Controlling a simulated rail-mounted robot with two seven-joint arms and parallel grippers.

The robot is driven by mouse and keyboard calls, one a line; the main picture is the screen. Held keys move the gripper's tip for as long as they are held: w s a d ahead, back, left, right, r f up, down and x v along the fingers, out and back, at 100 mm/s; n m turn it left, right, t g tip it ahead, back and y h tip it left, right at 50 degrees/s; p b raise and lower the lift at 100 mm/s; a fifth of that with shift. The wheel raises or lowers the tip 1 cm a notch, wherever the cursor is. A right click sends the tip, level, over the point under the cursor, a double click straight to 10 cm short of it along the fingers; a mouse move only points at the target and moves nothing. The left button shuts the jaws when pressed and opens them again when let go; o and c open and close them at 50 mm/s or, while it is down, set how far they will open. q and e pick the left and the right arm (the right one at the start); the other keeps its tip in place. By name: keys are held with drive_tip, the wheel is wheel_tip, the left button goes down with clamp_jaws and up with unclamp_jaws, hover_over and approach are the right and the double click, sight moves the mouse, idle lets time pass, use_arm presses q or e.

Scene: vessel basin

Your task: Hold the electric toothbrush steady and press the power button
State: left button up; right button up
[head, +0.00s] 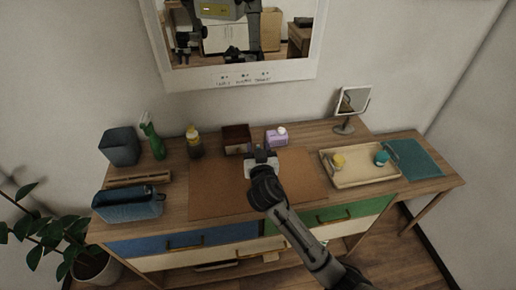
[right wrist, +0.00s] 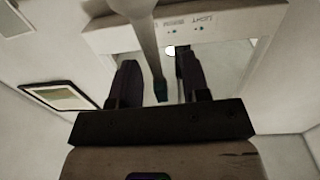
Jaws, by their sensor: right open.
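My right gripper (head: 262,158) is over the back middle of the brown mat on the dresser. In the right wrist view its jaws (right wrist: 157,62) are open, with two dark fingers apart. A pale, slender shape, likely the electric toothbrush (right wrist: 147,42), comes in from the top of that view. It narrows to a dark teal end that shows between the fingers, with gaps on both sides. I cannot tell whether it stands free or how far off it is. The power button cannot be made out. In the head view the toothbrush is not clearly seen near the gripper. My left gripper is not in view.
A brown box (head: 237,139) and a purple bottle (head: 277,136) stand behind the gripper. A tray (head: 350,181) with two small jars is to the right. A spray bottle (head: 152,138), yellow-capped bottle (head: 195,146) and blue bag (head: 128,204) are left. The mat's front (head: 225,200) is bare.

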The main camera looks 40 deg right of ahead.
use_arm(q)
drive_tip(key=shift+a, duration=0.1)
use_arm(e)
clamp_jaws()
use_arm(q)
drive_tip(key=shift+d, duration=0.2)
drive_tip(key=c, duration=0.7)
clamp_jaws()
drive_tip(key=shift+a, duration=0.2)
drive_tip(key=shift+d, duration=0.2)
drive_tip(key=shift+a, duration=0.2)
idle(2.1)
